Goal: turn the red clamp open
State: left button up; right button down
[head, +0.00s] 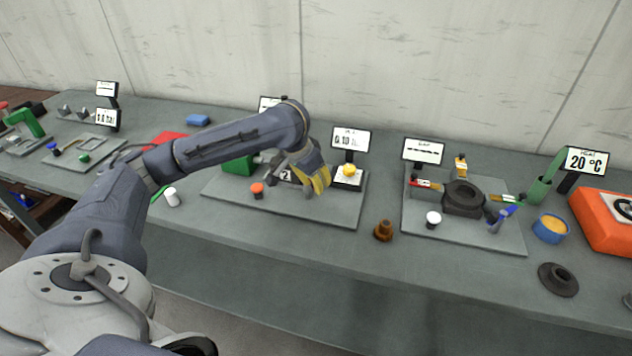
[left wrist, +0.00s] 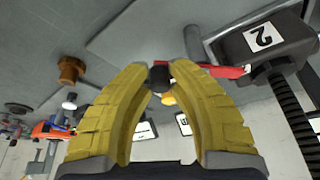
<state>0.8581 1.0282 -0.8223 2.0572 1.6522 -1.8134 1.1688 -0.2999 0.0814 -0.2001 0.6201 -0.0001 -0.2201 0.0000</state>
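A red clamp handle (left wrist: 222,71) shows in the left wrist view, beside the black block marked 2 (left wrist: 264,38). It runs behind the tip of one finger of my left gripper (left wrist: 161,70). A dark end or knob (left wrist: 160,77) fills the narrow gap between the yellow fingertips; I cannot tell if they press on it. In the head view my left gripper (head: 320,182) is low over the middle plate, just right of the block marked 2 (head: 287,176), and hides the red handle. My right gripper is not in view.
A yellow knob (head: 349,170) stands right of my gripper, an orange knob (head: 257,190) to its left. The right plate (head: 478,238) bears a black ring part (head: 462,197) with several coloured handles. A brown part (head: 383,231) stands on the bench between the plates.

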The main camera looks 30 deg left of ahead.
pick_arm(q)
grip_shut()
jog(key=shift+a, duration=0.1)
jog(key=s+a+m+g+h, duration=0.2)
jog(key=a+m+g, duration=0.3)
jog(key=m, duration=1.3)
jog(key=shift+a+g+h, duration=0.3)
jog(key=shift+a+h, duration=0.3)
jog(key=shift+a, duration=0.5)
jog(key=shift+w, duration=0.1)
jog(key=shift+r, duration=0.1)
jog(key=o, duration=0.6)
grip_release()
